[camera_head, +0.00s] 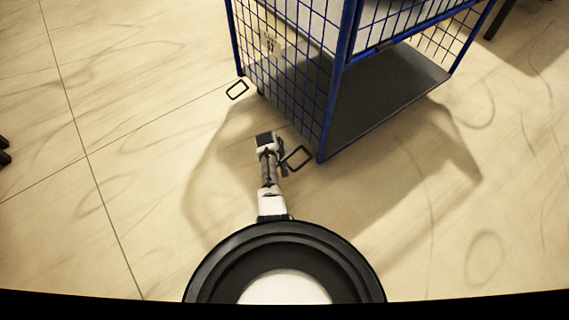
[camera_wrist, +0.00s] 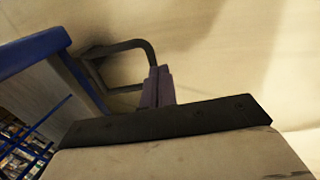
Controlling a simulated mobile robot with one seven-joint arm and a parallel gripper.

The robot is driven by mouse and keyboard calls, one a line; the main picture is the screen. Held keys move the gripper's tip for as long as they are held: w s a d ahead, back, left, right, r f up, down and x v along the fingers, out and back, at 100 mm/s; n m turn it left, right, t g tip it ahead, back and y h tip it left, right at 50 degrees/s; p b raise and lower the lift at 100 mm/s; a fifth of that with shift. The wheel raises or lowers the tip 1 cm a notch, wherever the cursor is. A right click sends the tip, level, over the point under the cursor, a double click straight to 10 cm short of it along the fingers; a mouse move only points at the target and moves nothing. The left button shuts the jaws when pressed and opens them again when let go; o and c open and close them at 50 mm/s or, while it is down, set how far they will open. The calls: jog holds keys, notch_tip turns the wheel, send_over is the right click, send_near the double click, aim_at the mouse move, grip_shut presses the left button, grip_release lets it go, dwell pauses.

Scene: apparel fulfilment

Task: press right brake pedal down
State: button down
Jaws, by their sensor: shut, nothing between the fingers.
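The right brake pedal (camera_head: 306,151) is a dark, open rectangular loop low beside the near corner post of the blue cart. It also shows in the wrist view (camera_wrist: 140,43), sticking out from the blue frame. My gripper (camera_head: 284,170) is just left of this pedal in the head view. In the wrist view its shut, empty fingers (camera_wrist: 158,73) overlap the pedal loop's outer end. I cannot tell whether they touch it or are above it. A second, similar pedal (camera_head: 241,82) sticks out at the cart's far left corner.
The blue wire-mesh cart (camera_head: 328,105) with a grey base deck (camera_head: 385,95) stands at the upper right. A small label (camera_head: 270,44) hangs on its mesh side. The pale tiled floor (camera_head: 130,190) is clear to the left and front.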

jog(key=shift+f+b, duration=0.55)
jog(key=shift+f, duration=0.5)
jog(key=shift+f, duration=0.1)
jog(key=shift+a, duration=0.1)
jog(key=s+a+r+p, duration=0.5)
jog(key=a+r+p, duration=0.2)
jog(key=r+p, duration=0.3)
jog(key=shift+s+a+r+p, duration=0.2)
jog(key=shift+s+a+p, duration=0.15)
jog(key=shift+p, duration=1.05)
